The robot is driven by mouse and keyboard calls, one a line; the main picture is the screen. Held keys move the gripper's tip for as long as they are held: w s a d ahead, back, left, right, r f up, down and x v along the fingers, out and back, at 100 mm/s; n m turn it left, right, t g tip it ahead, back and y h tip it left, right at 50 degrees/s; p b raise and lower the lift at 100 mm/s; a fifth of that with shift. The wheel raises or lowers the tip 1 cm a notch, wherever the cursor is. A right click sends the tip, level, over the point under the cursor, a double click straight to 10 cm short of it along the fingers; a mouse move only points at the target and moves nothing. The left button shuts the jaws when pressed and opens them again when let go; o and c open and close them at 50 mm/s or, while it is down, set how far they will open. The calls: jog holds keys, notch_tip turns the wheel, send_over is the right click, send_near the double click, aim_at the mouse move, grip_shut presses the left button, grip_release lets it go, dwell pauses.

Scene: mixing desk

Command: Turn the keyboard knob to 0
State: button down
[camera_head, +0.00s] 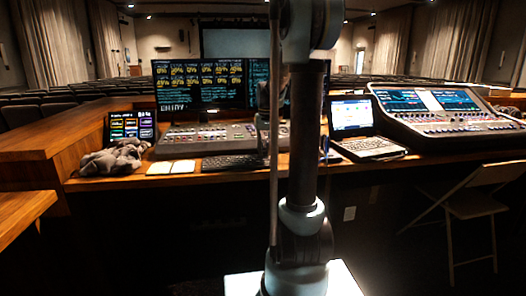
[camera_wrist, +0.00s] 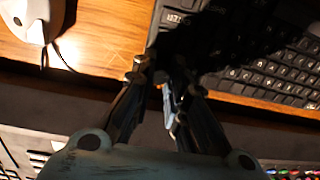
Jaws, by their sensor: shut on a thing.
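The black keyboard (camera_wrist: 265,75) lies at the upper right of the wrist view, partly in deep shadow. It also shows in the head view (camera_head: 233,162) on the desk, left of my arm. My gripper (camera_wrist: 163,74) reaches up to the keyboard's left end. Its two fingers are close together around a dark thing at the keyboard's corner, where the keyboard knob appears to be. The knob is mostly hidden by the fingers and the shadow, and its setting cannot be read. My gripper cannot be seen in the head view.
A white mouse (camera_wrist: 34,18) with a dark cable sits on the wooden desk (camera_wrist: 105,45), left of the fingers. In the head view, a mixing console (camera_head: 205,137) stands behind the keyboard. A laptop (camera_head: 365,138) and a larger mixing desk (camera_head: 450,112) stand to the right.

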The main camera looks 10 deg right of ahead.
jog(key=n, duration=0.6)
jog(key=shift+n, duration=0.4)
dwell(0.3)
jog(key=c, duration=1.5)
grip_release()
jog(key=shift+c, duration=0.2)
notch_tip(320, 180, up, 12)
jog(key=shift+w+d, duration=0.2)
jog(key=shift+d, duration=0.05)
